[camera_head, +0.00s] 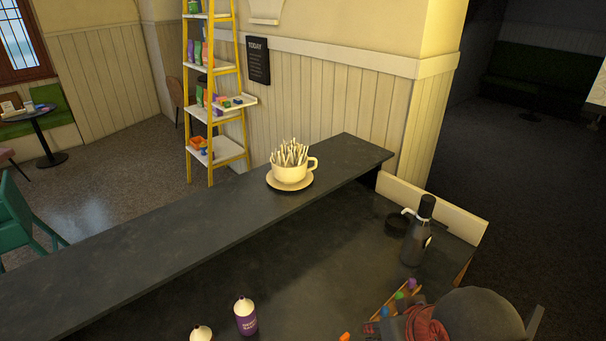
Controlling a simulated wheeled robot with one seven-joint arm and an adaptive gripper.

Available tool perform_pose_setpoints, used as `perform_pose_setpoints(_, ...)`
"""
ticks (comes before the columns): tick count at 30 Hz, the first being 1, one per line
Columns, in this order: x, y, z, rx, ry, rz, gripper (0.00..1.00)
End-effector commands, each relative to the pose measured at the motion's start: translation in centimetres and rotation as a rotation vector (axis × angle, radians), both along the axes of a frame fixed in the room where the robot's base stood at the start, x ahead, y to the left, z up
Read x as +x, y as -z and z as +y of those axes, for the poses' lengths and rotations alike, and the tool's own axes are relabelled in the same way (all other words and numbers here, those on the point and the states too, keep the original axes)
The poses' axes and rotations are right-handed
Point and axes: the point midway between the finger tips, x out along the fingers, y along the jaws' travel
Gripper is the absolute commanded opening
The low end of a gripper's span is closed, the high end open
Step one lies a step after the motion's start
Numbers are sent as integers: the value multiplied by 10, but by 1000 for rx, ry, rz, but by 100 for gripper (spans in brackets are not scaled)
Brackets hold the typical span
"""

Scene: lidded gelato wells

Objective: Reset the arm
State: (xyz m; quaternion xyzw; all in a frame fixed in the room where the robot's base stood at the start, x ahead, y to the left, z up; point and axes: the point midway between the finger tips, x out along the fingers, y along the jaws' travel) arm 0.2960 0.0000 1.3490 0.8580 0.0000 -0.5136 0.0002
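My gripper is not in view, and I cannot see whether it is open or shut. A dark grey rounded shape (478,314) fills part of the bottom right corner. It is cut off by the frame edge, and I cannot tell what it is. No gelato wells or lids show in this view.
A dark raised counter (190,227) carries a cream cup (289,172) of sticks on a saucer. Below stand a dark pump bottle (418,235), a purple-labelled bottle (245,317) and another white top (201,334). Coloured items and reddish cloth (424,324) lie bottom right. The counter's middle is clear.

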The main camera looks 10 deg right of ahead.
Motion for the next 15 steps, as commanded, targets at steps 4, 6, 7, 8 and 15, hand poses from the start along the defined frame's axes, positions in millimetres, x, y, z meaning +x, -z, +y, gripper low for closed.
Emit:
perform_pose_setpoints(4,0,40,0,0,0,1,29)
perform_pose_setpoints(6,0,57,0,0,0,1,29)
perform_pose_setpoints(7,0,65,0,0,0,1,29)
perform_pose_setpoints(8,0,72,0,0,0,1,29)
perform_pose_setpoints(15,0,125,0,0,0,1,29)
